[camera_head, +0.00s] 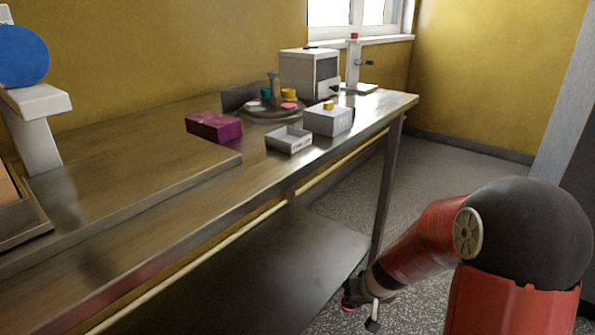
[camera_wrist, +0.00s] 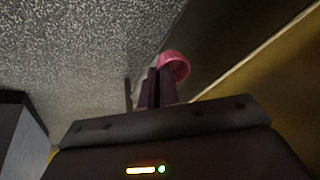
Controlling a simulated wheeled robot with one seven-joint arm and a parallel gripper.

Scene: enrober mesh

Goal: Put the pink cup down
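The pink cup (camera_wrist: 175,65) is at the fingertips of my gripper (camera_wrist: 160,84) in the wrist view. The fingers are close together and appear to pinch the cup's wall, with the round rim showing beyond them. In the head view my gripper (camera_head: 360,297) hangs low, below the bench top and near the right end of the lower shelf. Only a small pink bit of the cup (camera_head: 348,308) shows there, mostly hidden by my gripper. The steel bench (camera_head: 130,230) runs along the wall. Speckled floor shows beyond the cup in the wrist view.
On the bench stand a magenta box (camera_head: 214,127), an open white box (camera_head: 289,140), a white carton (camera_head: 328,121) with a yellow item, a round tray (camera_head: 262,112) with small coloured items, and a white machine (camera_head: 309,73). The lower shelf (camera_head: 270,275) looks clear.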

